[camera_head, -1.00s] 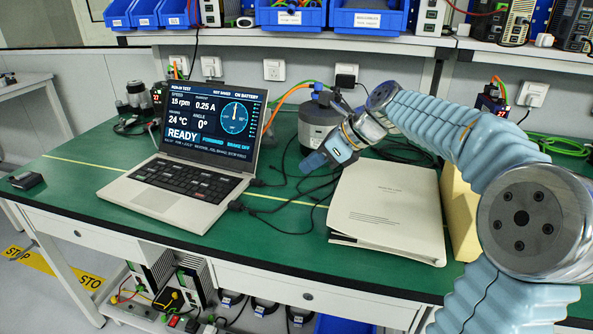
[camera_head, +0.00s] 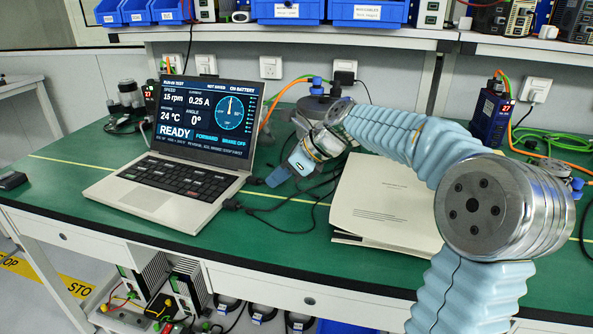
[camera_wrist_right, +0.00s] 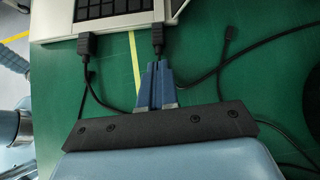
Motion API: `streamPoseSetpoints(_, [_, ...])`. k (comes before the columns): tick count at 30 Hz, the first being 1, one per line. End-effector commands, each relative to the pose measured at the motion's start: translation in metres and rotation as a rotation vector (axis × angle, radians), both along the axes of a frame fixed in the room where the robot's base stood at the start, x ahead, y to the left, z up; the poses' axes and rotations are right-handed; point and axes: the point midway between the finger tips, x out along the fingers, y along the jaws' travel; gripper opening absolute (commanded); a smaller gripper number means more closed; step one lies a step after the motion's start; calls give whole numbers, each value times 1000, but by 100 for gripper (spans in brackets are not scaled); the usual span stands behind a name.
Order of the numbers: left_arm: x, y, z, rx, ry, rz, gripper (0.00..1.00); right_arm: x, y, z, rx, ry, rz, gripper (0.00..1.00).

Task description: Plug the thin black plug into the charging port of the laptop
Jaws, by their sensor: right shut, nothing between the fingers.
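The open laptop (camera_head: 152,205) stands on the green table, its screen reading READY. My right gripper (camera_head: 277,177) is beside its right edge, blue fingers shut and empty. In the wrist view the fingertips (camera_wrist_right: 157,66) point at a slim black plug (camera_wrist_right: 157,40) at the laptop's edge, just ahead of them. It also shows in the head view (camera_head: 255,181). I cannot tell how deep it sits. A thicker black plug (camera_wrist_right: 87,47) is at the same edge to the left. A third black cable end (camera_wrist_right: 231,34) lies loose to the right. My left gripper is out of view.
Black cables (camera_head: 290,208) run across the table right of the laptop. A white binder (camera_head: 385,205) lies under my right arm. A round dark device (camera_head: 318,106) stands behind.

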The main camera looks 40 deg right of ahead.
Motion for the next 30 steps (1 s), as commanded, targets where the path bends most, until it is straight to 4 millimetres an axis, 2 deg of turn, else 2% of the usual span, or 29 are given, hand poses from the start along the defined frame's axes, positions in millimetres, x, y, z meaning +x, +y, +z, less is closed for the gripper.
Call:
streamPoseSetpoints(6, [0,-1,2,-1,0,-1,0,14,11,1,-1,0,-1,0])
streamPoseSetpoints(17, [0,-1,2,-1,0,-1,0,16,12,1,-1,0,-2,0])
streamPoseSetpoints(24, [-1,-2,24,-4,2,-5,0,26,21,5,0,2,0,0])
streamPoseSetpoints(30, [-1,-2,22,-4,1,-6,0,28,23,0,1,-1,0,0])
